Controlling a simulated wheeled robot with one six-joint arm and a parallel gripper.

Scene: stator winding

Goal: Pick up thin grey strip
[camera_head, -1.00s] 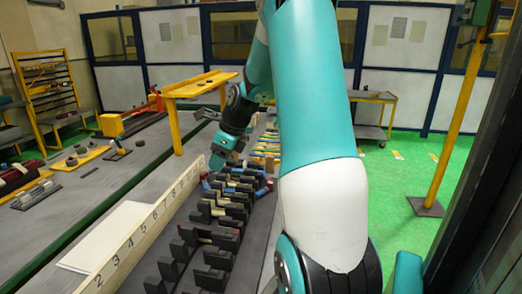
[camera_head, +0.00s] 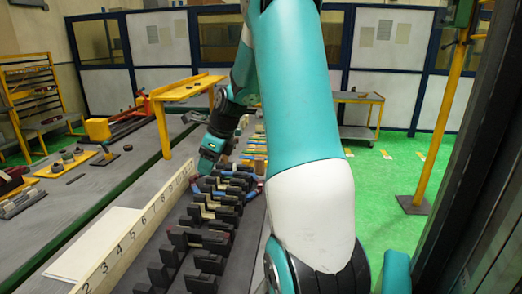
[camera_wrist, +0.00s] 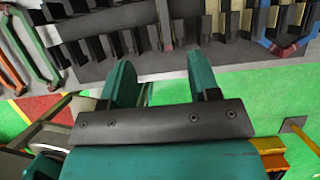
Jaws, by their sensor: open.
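My gripper (camera_wrist: 160,72) is open, its two teal fingers spread apart with nothing visibly held between them. In the wrist view the fingertips reach the grey bench edge, below a row of dark upright blocks. A thin greyish-pink strip (camera_wrist: 164,25) stands among these blocks, in line with the gap between the fingers. I cannot tell for sure that it is the thin grey strip of the task. In the head view my gripper (camera_head: 206,163) is low over the far part of the row of dark blocks (camera_head: 205,240), its fingertips hard to make out.
Red and blue bent bars (camera_wrist: 285,48) lie at the right in the wrist view, and green and orange ones at the left. A numbered cream board (camera_head: 125,245) runs along the row of blocks. A yellow stand (camera_head: 190,86) rises behind. Green floor is open at the right.

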